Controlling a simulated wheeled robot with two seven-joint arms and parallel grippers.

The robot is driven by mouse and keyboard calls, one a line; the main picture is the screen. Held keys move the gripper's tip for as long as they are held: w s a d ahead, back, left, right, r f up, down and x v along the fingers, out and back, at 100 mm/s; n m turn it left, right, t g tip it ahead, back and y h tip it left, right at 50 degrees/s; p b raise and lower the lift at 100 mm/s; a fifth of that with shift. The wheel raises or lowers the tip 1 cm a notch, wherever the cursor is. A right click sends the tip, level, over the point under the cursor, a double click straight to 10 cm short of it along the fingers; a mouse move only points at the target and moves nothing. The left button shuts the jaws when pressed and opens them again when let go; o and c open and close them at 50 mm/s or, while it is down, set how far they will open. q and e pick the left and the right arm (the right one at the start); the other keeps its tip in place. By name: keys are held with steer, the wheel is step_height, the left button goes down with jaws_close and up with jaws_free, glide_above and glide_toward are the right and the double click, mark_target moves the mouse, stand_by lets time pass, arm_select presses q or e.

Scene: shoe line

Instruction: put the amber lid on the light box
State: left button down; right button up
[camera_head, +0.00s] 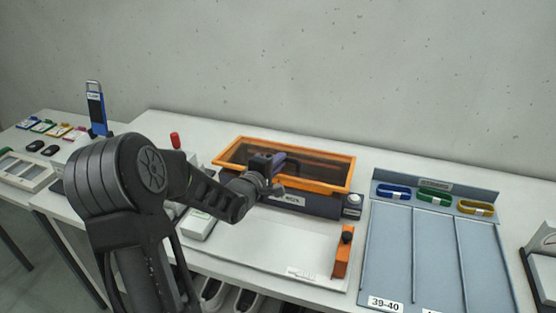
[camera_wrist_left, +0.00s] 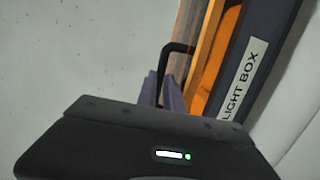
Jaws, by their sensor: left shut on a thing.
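The amber lid (camera_head: 325,167) has an orange frame and a dark tinted panel. It lies over the dark grey light box (camera_head: 318,205), whose label reads LIGHT BOX in the left wrist view (camera_wrist_left: 240,85). I cannot tell whether the lid rests fully on the box or sits slightly above it. My left gripper (camera_head: 279,163) is over the lid, its purple fingers (camera_wrist_left: 163,99) shut on the lid's thin black handle (camera_wrist_left: 168,62). The gripper and forearm hide part of the lid and the box's front left. My right gripper is not in view.
A grey tray (camera_head: 425,240) with blue, green and yellow bands lies right. A red-topped item (camera_head: 175,140) is behind my arm. The white mat (camera_head: 270,246) before the box is mostly clear.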

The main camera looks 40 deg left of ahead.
arm_select(q)
steer(key=shift+f+b, duration=1)
steer(key=shift+f, duration=0.5)
steer(key=c, duration=1.4)
jaws_free()
steer(key=shift+f, duration=0.1)
steer(key=shift+b+v, duration=0.4)
steer(key=shift+v, duration=3.55)
steer(key=shift+w, duration=0.1)
